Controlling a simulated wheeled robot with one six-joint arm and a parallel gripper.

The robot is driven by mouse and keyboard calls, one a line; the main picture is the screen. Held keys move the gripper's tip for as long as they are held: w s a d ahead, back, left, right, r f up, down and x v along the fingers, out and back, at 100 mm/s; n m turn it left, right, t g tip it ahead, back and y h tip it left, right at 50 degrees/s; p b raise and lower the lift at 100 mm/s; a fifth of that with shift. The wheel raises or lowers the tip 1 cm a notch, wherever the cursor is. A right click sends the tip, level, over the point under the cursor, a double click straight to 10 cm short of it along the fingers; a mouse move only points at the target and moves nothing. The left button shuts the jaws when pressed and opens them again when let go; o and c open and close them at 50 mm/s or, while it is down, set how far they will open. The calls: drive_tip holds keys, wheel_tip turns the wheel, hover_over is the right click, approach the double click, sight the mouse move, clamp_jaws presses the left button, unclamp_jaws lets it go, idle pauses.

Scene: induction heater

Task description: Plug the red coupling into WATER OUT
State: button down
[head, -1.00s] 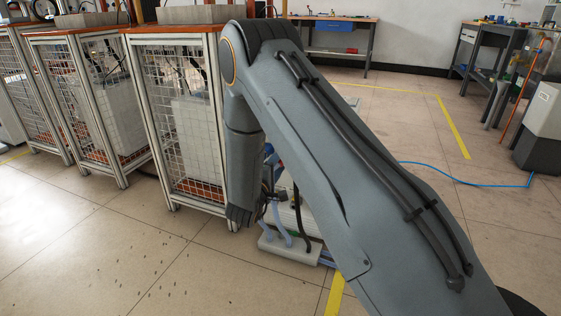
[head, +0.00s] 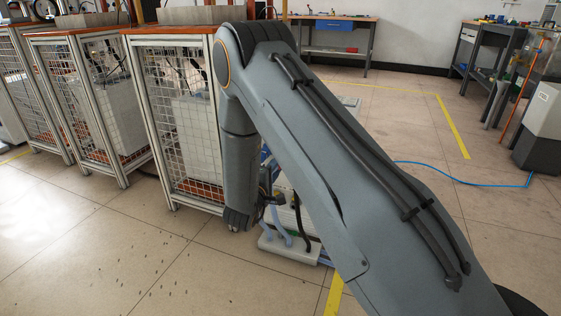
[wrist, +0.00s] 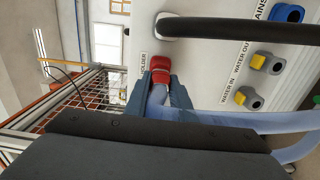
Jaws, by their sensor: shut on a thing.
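In the wrist view my gripper (wrist: 161,94) is shut on the red coupling (wrist: 159,70), which has a pale blue hose (wrist: 157,96) behind it. The coupling is beside the HOLDER label (wrist: 143,66) on a white panel; I cannot tell whether it touches the panel. The WATER OUT port (wrist: 268,63), grey with a yellow part, is to the right beside its label (wrist: 241,57) and looks empty. The similar WATER IN port (wrist: 248,98) is below it. In the head view my arm hides most of the unit, and the jaws are not clear.
A blue MAINS socket (wrist: 288,13) is at upper right. A wire-mesh cabinet (head: 182,120) stands left of my arm. Hoses run down to the unit's pale base (head: 290,249).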

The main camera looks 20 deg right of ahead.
drive_tip(key=shift+p+v, duration=1.15)
drive_tip(key=shift+v, duration=1.15)
drive_tip(key=shift+s, duration=0.1)
